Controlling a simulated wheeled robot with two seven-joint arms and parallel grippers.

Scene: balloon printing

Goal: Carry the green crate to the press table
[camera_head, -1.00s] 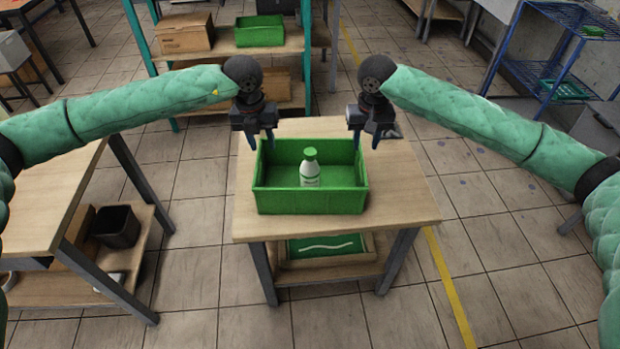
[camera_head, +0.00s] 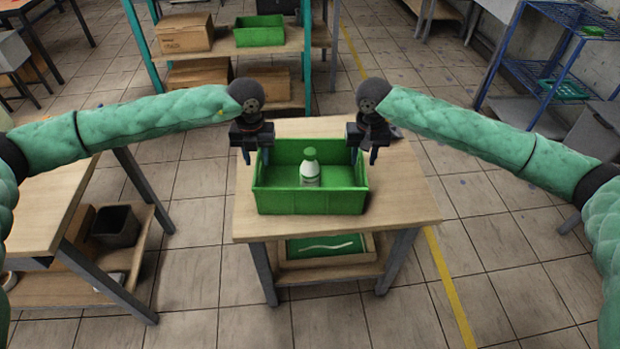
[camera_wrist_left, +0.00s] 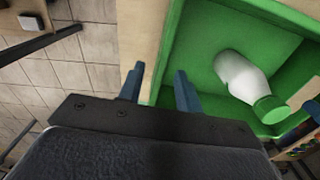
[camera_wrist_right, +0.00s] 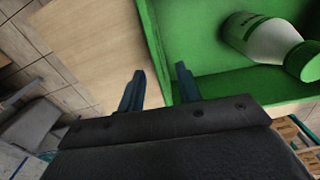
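The green crate (camera_head: 310,200) stands on a small wooden table (camera_head: 400,205) in the middle of the head view. A white bottle with a green cap (camera_head: 310,172) stands inside it. My left gripper (camera_head: 257,155) is open at the crate's left wall; in the left wrist view its fingers (camera_wrist_left: 160,88) lie to either side of the crate's wall (camera_wrist_left: 168,50). My right gripper (camera_head: 364,156) is open at the right wall; in the right wrist view its fingers (camera_wrist_right: 158,85) are apart near the crate's wall (camera_wrist_right: 152,35). Contact with the walls cannot be told.
A tray (camera_head: 325,247) lies on the lower shelf of the small table. A wooden bench (camera_head: 50,205) stands at the left. A shelf with cardboard boxes (camera_head: 185,33) and another green crate (camera_head: 259,31) stands behind. A blue rack (camera_head: 545,60) is at the right.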

